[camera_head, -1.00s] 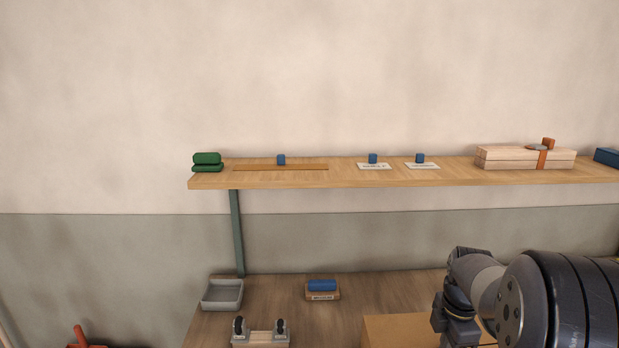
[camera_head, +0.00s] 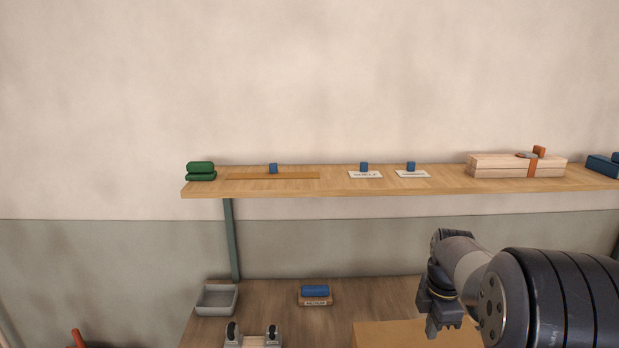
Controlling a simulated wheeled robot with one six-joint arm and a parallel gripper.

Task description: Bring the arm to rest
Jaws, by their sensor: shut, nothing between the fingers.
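My arm enters from the lower right of the head view, dark and ribbed, with a lighter grey wrist section. My gripper (camera_head: 432,328) points down at its left end, in front of the bench's right part. Its fingers are small and dark in this view and appear shut, with nothing seen held between them. A light brown box-like block (camera_head: 385,336) lies below and behind it; I cannot tell the gap between them.
A wooden shelf (camera_head: 440,184) spans the wall above, bearing small blue blocks, white cards, a green item (camera_head: 201,171) and strapped timber (camera_head: 500,167). On the bench (camera_head: 265,298) stand a grey tray (camera_head: 217,300), a blue-topped block (camera_head: 315,295) and a fixture (camera_head: 252,340).

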